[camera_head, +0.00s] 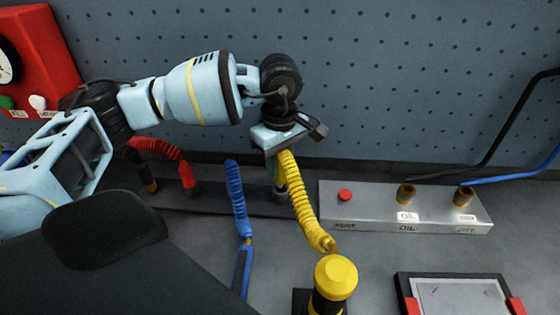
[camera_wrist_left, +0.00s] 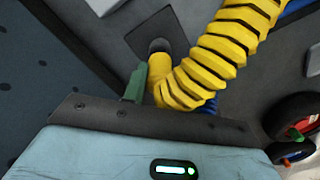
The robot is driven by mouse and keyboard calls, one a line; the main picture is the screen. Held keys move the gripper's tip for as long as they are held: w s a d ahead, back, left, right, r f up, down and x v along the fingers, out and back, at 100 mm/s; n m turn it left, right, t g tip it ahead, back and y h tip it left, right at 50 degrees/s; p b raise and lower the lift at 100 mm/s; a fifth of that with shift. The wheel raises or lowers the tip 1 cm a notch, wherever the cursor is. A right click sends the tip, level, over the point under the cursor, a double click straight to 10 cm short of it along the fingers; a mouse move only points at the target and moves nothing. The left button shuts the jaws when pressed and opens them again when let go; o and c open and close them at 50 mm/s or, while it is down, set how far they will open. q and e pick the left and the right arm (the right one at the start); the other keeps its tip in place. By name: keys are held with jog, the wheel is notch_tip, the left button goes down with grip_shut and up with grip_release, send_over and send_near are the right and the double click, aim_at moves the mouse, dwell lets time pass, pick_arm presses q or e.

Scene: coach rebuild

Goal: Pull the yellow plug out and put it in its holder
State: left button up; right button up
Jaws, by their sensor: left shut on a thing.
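The yellow plug's coiled yellow hose (camera_head: 305,205) runs from my left gripper (camera_head: 278,165) down to a yellow-capped post (camera_head: 336,278). My left gripper is shut on the yellow plug end, which the gripper mostly hides. In the left wrist view the yellow coil (camera_wrist_left: 215,58) bends up from between the jaws, and one green finger (camera_wrist_left: 135,83) shows beside it. A round grey fitting (camera_wrist_left: 159,46) on a dark plate lies just beyond the fingers. I cannot tell whether the plug touches it. My right gripper is not in view.
A red plug (camera_head: 188,178) and a blue coiled hose (camera_head: 237,200) stand left of the gripper along a dark strip (camera_head: 215,203). A metal box (camera_head: 370,212) with a red button and two brass sockets is to the right. A pegboard wall (camera_head: 430,80) rises behind.

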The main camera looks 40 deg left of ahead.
pick_arm(q)
jog(key=shift+f+b, duration=0.5)
jog(key=shift+f, duration=1.05)
jog(key=o, duration=1.1)
jog(key=shift+r, duration=4)
